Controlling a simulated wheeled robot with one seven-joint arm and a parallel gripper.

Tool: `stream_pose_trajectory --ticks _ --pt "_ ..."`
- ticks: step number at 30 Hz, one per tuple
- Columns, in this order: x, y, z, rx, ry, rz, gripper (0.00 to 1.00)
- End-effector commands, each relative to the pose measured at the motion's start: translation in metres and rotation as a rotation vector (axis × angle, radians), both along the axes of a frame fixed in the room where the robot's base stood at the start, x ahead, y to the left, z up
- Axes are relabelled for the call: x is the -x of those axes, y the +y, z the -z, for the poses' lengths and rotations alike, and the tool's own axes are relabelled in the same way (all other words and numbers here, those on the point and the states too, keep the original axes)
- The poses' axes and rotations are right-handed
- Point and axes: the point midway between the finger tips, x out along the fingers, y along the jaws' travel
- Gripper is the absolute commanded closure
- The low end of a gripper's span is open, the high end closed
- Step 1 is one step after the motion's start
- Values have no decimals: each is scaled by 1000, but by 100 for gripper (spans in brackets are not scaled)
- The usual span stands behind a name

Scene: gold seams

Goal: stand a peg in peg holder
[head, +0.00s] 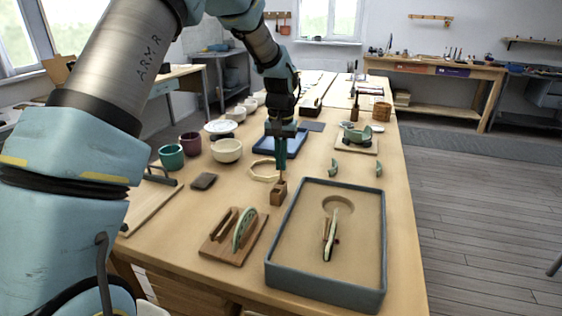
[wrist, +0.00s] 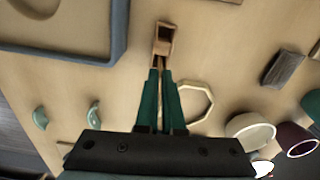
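The peg holder (head: 278,194) is a small brown wooden block with an opening in its top, standing on the table left of the blue-grey tray. In the wrist view the holder (wrist: 163,41) lies straight beyond the fingertips. My gripper (head: 281,164) points down above it, its green fingers close together. They are shut on a thin wooden peg (head: 281,176), which looks upright. Its lower end meets the holder's top in the picture; I cannot tell how far inside it is. In the wrist view the fingers (wrist: 160,72) hide most of the peg.
The blue-grey tray (head: 376,276) with a ring and a green-tan piece inside stands at right. A wooden stand (head: 222,250) with a green shard is in front. A pale octagonal ring (head: 262,178), a dark block (head: 204,181) and a cream bowl (head: 227,151) are nearby.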

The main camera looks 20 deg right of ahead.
Motion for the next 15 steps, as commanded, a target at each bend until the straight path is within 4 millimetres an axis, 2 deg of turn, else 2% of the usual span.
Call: stream_pose_trajectory --ticks 15 --pt "0 0 4 0 0 0 100"
